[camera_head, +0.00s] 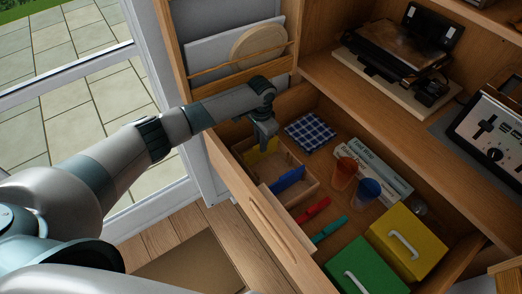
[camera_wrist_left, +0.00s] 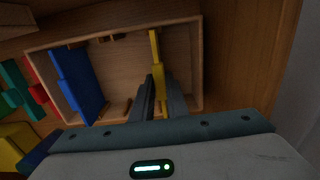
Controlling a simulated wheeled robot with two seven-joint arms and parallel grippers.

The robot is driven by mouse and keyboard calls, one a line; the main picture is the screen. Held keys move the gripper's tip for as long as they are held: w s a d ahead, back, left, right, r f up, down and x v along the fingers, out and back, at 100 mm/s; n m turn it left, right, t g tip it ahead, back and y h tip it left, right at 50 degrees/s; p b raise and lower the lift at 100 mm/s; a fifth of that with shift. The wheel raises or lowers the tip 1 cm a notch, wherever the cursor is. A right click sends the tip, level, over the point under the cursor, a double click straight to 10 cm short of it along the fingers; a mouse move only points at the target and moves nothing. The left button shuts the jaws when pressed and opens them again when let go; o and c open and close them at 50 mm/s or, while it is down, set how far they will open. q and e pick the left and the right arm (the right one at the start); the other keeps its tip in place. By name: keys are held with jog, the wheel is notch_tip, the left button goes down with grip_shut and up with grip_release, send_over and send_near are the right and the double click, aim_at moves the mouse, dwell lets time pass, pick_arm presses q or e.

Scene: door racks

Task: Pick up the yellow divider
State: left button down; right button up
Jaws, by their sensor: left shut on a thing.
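The yellow divider (camera_head: 262,152) stands in the far-left part of a wooden box inside the open drawer. In the left wrist view the yellow divider (camera_wrist_left: 156,52) is a thin upright plate running between the fingers of my left gripper (camera_wrist_left: 158,88). My left gripper (camera_head: 266,142) points down into the box and is shut on the yellow divider. The lower part of the divider is partly hidden by the fingers. A blue divider (camera_head: 288,180) stands in the same wooden box (camera_wrist_left: 198,60), apart from the gripper. My right gripper is not in view.
Red (camera_head: 314,210) and teal (camera_head: 329,230) pieces lie beside the box. A checkered cloth (camera_head: 311,130), orange cup (camera_head: 344,174), blue cup (camera_head: 367,191), yellow box (camera_head: 408,243) and green box (camera_head: 367,268) share the drawer. The drawer's front wall (camera_head: 265,215) stands close below my arm.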

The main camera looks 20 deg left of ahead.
pick_arm(q)
jog(key=shift+r, duration=0.15)
